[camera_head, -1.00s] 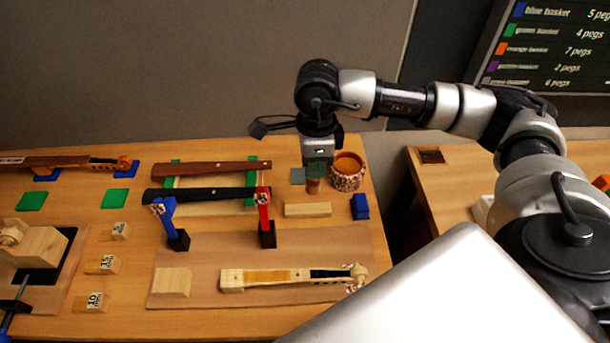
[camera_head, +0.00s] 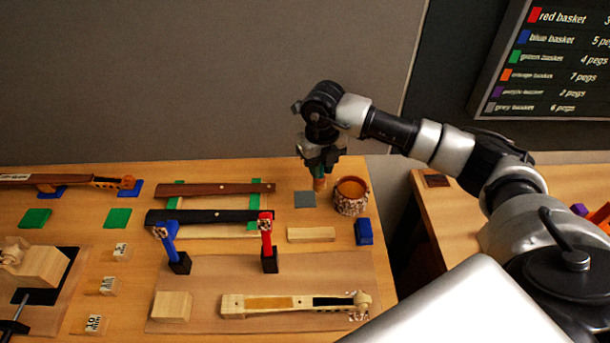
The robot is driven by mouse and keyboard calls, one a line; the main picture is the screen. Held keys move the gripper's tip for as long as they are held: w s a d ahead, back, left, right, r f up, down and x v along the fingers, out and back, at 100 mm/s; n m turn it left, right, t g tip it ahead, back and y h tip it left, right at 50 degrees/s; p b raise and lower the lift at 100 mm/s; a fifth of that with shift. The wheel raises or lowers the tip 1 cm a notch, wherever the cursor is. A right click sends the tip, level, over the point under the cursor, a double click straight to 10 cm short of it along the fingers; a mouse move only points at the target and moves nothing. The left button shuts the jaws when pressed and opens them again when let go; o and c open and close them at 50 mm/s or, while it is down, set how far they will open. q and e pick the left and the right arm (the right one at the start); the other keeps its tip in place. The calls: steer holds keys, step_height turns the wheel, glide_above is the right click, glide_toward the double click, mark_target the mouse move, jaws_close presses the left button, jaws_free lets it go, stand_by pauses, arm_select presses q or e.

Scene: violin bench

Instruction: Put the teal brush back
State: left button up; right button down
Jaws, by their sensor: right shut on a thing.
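My right gripper (camera_head: 320,163) hangs over the back right of the bench. It is shut on the teal brush (camera_head: 319,171), which points downward with its tan tip lowest; the fingers hide part of it. The tip shows just above the back right of a flat grey square (camera_head: 305,200) and left of a round pot with amber contents (camera_head: 351,207). The brush appears to be held clear of the bench, outside the pot. My left gripper is not in view.
A dark red fingerboard (camera_head: 225,188) and a black one (camera_head: 210,217) lie left of the grey square. A pale wood block (camera_head: 311,235) and a blue block (camera_head: 363,232) stand in front. Blue (camera_head: 170,243) and red (camera_head: 266,236) upright pieces stand nearby.

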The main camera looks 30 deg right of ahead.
steer(key=w+f, duration=0.1)
steer(key=f, duration=0.1)
steer(key=w+a+f+p, duration=0.1)
steer(key=f, duration=0.1)
steer(key=w+a+f+p, duration=0.1)
steer(key=shift+w+f, duration=0.15)
steer(key=shift+f, duration=0.5)
